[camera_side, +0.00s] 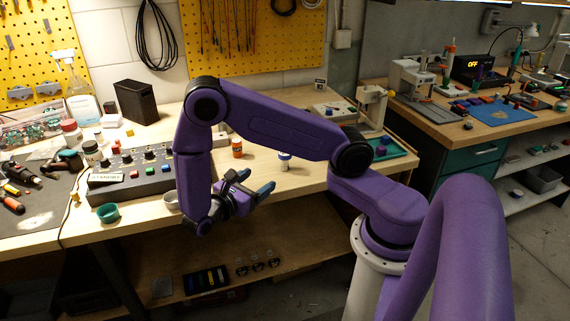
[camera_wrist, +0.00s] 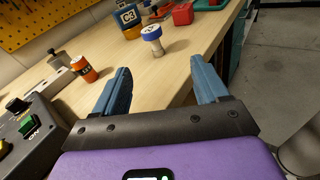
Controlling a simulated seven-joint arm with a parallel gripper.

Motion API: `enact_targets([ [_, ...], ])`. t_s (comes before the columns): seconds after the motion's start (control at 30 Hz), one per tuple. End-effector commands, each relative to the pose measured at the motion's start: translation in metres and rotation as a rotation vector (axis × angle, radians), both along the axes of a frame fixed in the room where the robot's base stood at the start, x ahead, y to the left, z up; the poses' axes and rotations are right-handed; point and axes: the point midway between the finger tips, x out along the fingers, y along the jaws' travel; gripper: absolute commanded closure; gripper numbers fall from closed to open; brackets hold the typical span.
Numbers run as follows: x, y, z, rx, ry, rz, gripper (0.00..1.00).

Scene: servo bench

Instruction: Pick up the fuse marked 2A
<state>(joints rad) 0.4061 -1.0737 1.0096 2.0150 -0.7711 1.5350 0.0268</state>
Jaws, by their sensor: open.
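I cannot make out a 2A marking on anything. A small orange cylinder with a dark label (camera_wrist: 84,69) stands on the bench left of my gripper in the wrist view; it is also in the side view (camera_side: 237,148). A small white piece with a blue top (camera_wrist: 152,39) stands beyond my fingers, and it shows in the side view (camera_side: 284,160). Their markings are too small to read. My gripper (camera_wrist: 161,64) has its two blue fingers wide apart with nothing between them. In the side view my gripper (camera_side: 257,181) is low by the bench's front edge, apart from both pieces.
A grey control box with coloured buttons (camera_side: 133,180) stands to the left. Bare wood lies between the small pieces.

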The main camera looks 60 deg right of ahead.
Motion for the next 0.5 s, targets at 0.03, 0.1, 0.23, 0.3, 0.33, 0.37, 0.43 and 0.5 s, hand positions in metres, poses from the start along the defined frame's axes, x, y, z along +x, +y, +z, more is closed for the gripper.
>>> enact_targets([
  [0.03, 0.003, -0.003, -0.006, -0.039, 0.024, 0.008, 0.27],
  [0.1, 0.006, -0.007, -0.010, -0.074, 0.044, 0.018, 0.27],
  [0.23, 0.009, -0.011, -0.014, -0.110, 0.063, 0.028, 0.27],
  [0.3, 0.010, -0.016, -0.015, -0.116, 0.066, 0.029, 0.27],
  [0.33, 0.009, -0.019, -0.015, -0.117, 0.067, 0.028, 0.27],
  [0.37, 0.009, -0.023, -0.014, -0.117, 0.066, 0.027, 0.27],
  [0.43, 0.007, -0.035, -0.014, -0.116, 0.067, 0.026, 0.27],
  [0.5, 0.006, -0.048, -0.014, -0.114, 0.067, 0.024, 0.27],
])
